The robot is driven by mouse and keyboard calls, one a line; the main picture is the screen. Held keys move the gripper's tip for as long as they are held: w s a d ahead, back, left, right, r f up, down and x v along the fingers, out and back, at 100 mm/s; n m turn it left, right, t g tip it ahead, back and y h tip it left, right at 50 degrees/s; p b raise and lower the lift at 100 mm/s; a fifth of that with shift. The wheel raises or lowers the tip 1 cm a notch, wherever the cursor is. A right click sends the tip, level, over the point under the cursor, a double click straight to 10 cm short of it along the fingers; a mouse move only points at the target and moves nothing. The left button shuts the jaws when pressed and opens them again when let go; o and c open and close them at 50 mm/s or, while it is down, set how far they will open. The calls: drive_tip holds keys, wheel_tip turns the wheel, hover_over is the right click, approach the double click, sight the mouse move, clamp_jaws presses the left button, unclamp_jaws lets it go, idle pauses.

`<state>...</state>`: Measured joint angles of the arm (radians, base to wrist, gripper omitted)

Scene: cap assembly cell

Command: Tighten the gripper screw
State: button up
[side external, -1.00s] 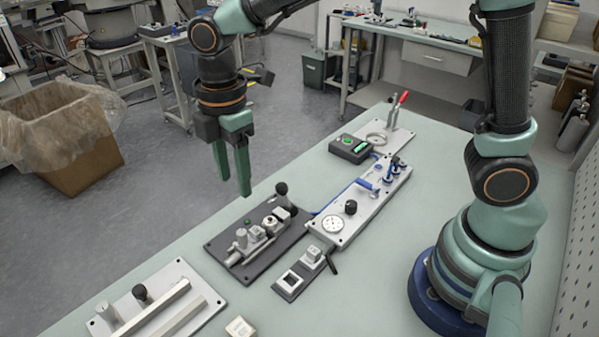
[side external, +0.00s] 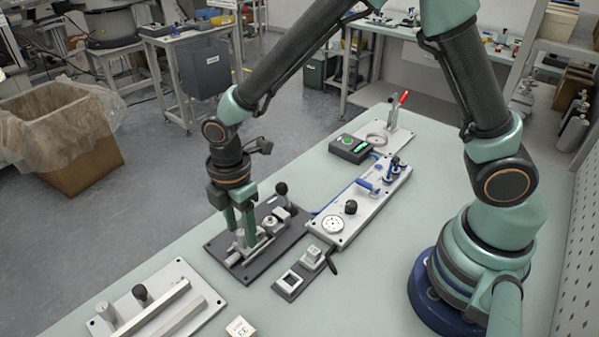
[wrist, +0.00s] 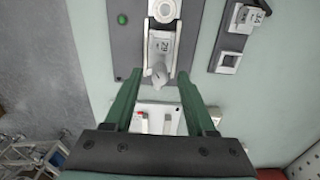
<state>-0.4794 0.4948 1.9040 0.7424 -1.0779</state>
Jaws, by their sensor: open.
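A dark fixture plate (side external: 286,237) on the bench carries a light metal clamping device (side external: 274,222) with a black ball-ended lever (side external: 281,190). In the wrist view the device (wrist: 163,42) runs up the picture, with a small grey knob-like part (wrist: 158,76) at its near end, which may be the gripper screw. My gripper (side external: 240,243) is open and points down over the left end of the device. In the wrist view its two green fingers (wrist: 159,80) stand either side of the grey part, with gaps visible. Whether the fingertips touch anything is unclear.
A white plate with bars (side external: 205,293) lies front left, with a small light block (side external: 240,328) beside it. A small dark block with square sockets (side external: 290,282), a white gauge plate (side external: 362,208) and a green-lit box (side external: 353,148) stand to the right.

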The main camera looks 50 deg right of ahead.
drive_tip(key=shift+f, duration=0.1)
clamp_jaws()
drive_tip(key=shift+m, duration=0.4)
drive_tip(key=m, duration=0.4)
drive_tip(key=shift+m, duration=0.4)
drive_tip(key=m, duration=1.2)
drive_tip(key=shift+m, duration=0.4)
drive_tip(key=m, duration=0.6)
